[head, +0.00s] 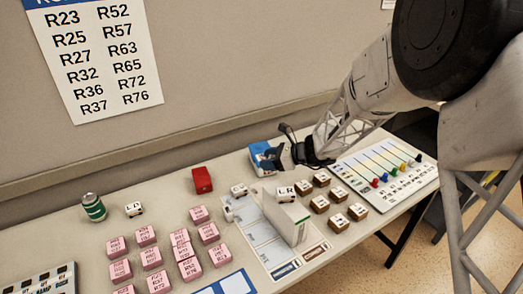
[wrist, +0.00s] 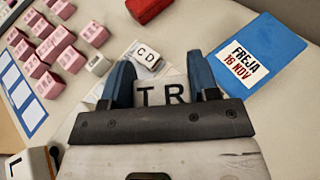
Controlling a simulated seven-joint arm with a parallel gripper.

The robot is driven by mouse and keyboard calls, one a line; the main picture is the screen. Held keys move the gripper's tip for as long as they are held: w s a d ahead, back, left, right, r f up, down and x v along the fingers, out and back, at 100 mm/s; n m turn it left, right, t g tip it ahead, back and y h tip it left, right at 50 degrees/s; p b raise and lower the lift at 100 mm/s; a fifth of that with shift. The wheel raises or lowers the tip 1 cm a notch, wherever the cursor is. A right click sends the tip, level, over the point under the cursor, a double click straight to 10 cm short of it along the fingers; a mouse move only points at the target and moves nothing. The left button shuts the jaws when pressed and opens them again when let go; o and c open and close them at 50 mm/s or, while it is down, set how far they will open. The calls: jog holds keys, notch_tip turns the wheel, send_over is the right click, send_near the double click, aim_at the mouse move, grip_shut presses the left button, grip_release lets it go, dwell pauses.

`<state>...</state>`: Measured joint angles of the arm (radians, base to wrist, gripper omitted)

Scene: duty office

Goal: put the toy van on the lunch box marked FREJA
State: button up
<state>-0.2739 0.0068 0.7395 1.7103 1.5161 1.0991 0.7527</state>
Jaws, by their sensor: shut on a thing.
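My gripper (wrist: 161,80) is shut on a small white block-like toy van marked TR (wrist: 162,94), with a blue finger on each side. In the head view my gripper (head: 281,158) is near the blue lunch box (head: 260,149) and partly covers it; the held van is hard to make out there. The lunch box (wrist: 283,32) lies ahead and to the right in the wrist view, with a white label reading FREJA 16 NOV. No other thing shows on its visible top. Whether the van touches anything below is hidden.
Similar white vans stand nearby: CD (wrist: 145,56), LR (head: 286,194) by an upright pale box (head: 289,220), and LD (head: 134,209). A red block (head: 202,180), green can (head: 94,207), pink blocks (head: 152,257), brown blocks (head: 338,222) and a slider board (head: 385,165) share the table.

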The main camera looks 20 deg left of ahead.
send_over(260, 152)
jog(key=shift+a+f, duration=0.1)
jog(key=shift+f, duration=0.6)
jog(key=shift+f, duration=0.1)
jog(key=shift+f, duration=1.7)
jog(key=shift+f, duration=0.1)
jog(key=o, duration=0.9)
jog(key=v, duration=1.2)
